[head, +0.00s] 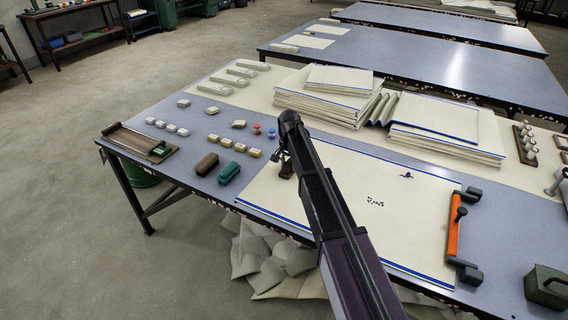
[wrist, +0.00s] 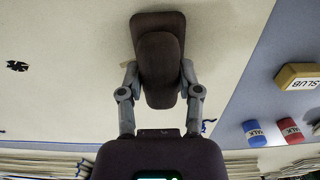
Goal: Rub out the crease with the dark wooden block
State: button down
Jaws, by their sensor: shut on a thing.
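My gripper (head: 283,157) is over the left part of the cream cloth (head: 330,190) with blue edging, partly hidden by my arm. In the wrist view my gripper (wrist: 160,95) is shut on a dark brown wooden block (wrist: 158,22) with a raised grip, one finger on each side. The block is over the cloth (wrist: 70,60); I cannot tell whether it presses on it. I cannot make out a clear crease. A small black mark (wrist: 17,66) shows on the cloth at the left of the wrist view.
A brown block (head: 206,164) and a green block (head: 229,173) lie left of the cloth. Blue chalk (wrist: 254,132), red chalk (wrist: 290,130) and a SLUB block (wrist: 298,76) are nearby. Folded cloth stacks (head: 325,98) stand behind. An orange-handled tool (head: 453,228) lies at the cloth's right edge.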

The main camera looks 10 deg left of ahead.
jog(key=shift+s+d, duration=0.2)
jog(key=shift+d, duration=0.35)
jog(key=c, duration=1.4)
grip_release()
jog(key=shift+s+d, duration=0.25)
jog(key=shift+d, duration=0.4)
jog(key=shift+s+d, duration=0.3)
jog(key=shift+d, duration=0.35)
jog(key=shift+s+d, duration=0.25)
jog(key=shift+d, duration=0.4)
jog(key=c, duration=1.4)
grip_release()
jog(key=c, duration=1.4)
grip_release()
jog(key=shift+w+a+r+p, duration=0.1)
jog(key=shift+r+p, duration=2.8)
jog(key=shift+p, duration=0.05)
notch_tip(320, 180, up, 3)
jog(key=p, duration=0.3)
